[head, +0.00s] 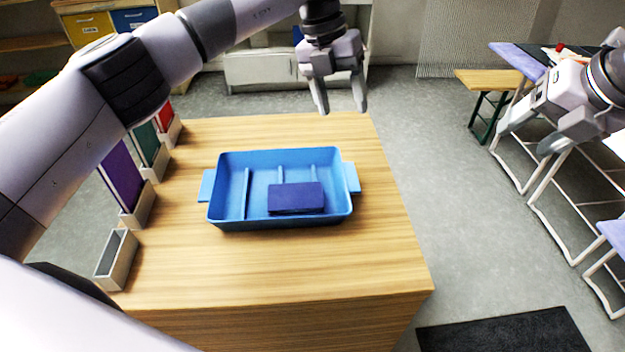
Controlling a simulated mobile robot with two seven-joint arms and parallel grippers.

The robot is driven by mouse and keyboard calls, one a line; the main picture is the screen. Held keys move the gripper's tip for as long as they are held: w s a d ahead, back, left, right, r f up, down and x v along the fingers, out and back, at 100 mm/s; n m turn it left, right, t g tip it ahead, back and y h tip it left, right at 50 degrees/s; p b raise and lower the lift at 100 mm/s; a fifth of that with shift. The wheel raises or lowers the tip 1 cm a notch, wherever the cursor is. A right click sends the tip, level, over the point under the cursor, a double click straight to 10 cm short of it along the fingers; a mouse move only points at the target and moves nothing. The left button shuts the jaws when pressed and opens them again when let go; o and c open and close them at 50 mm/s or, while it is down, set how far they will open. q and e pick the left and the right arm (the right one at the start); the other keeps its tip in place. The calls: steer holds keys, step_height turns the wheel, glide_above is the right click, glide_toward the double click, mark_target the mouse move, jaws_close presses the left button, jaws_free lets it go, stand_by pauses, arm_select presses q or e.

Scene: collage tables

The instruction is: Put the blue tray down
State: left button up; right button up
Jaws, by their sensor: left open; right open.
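The blue tray (230,212) rests on the wooden table (300,275), with a tab handle at each end and thin dividers inside. A dark blue flat block (296,198) lies in its front right part. My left gripper (343,108) is open and empty, above the table's far right edge, behind the tray and apart from it. My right gripper (520,138) is at the far right, away from the table, open and empty, with its fingers pointing down and left.
Several grey holders (117,260) line the table's left edge; some hold upright purple (121,176), green and red panels, and the nearest is empty. The table's front and right parts are clear. A wooden bench (488,80) and other tables stand at right. A dark mat (505,332) lies on the floor.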

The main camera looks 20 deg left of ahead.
steer(key=v, duration=0.8)
steer(key=shift+a, duration=0.15)
steer(key=shift+f, duration=0.1)
